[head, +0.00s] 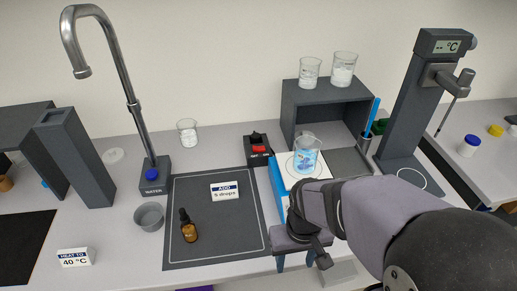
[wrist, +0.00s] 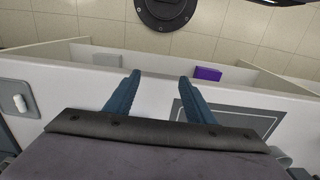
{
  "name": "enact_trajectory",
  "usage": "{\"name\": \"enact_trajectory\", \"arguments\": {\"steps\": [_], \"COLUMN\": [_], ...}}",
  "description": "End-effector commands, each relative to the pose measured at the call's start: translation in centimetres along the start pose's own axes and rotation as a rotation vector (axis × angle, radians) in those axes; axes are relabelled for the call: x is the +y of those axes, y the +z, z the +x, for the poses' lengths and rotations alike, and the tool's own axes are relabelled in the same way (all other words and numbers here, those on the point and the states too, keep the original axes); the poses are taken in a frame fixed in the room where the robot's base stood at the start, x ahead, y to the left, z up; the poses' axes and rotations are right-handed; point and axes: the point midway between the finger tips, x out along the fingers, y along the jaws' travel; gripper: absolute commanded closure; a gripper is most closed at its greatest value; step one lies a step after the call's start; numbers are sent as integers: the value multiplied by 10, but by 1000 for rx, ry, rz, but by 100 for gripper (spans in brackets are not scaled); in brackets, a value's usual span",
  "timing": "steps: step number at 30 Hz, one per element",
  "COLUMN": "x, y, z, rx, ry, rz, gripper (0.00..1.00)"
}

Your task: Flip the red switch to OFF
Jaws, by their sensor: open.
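The red switch (head: 259,149) sits on a small black box (head: 257,158) with white lettering below it, behind the dark mat's right corner in the head view. Which way the switch is tipped is too small to tell. My gripper (head: 295,262) is at the bench's front edge, in front of and to the right of the switch box, apart from it. In the wrist view my gripper (wrist: 158,90) shows two blue fingers spread apart with nothing between them. The switch is not in the wrist view.
A beaker of blue liquid (head: 306,155) stands on the blue and white plate device (head: 284,190), right of the switch. A brown dropper bottle (head: 188,228) and an "ADD 9 drops" card (head: 225,190) are on the dark mat (head: 215,243). A tap (head: 133,105) rises at left.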

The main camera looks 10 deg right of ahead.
Motion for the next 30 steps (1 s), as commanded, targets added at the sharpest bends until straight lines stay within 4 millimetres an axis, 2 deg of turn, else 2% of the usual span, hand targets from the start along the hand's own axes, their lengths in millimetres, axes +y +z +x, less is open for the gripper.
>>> {"name": "enact_trajectory", "arguments": {"steps": [8,14,15,17,23,30], "x": [0,0,0,0,-1,-2], "y": [0,-5,-8,-16,-61,-133], "z": [0,-2,-4,-7,-25,-54], "rx": [0,3,4,9,34,76], "ry": [0,-1,-2,-4,-15,-35], "rz": [0,1,1,3,9,17], "gripper": [51,96,100,100,100,100]}}
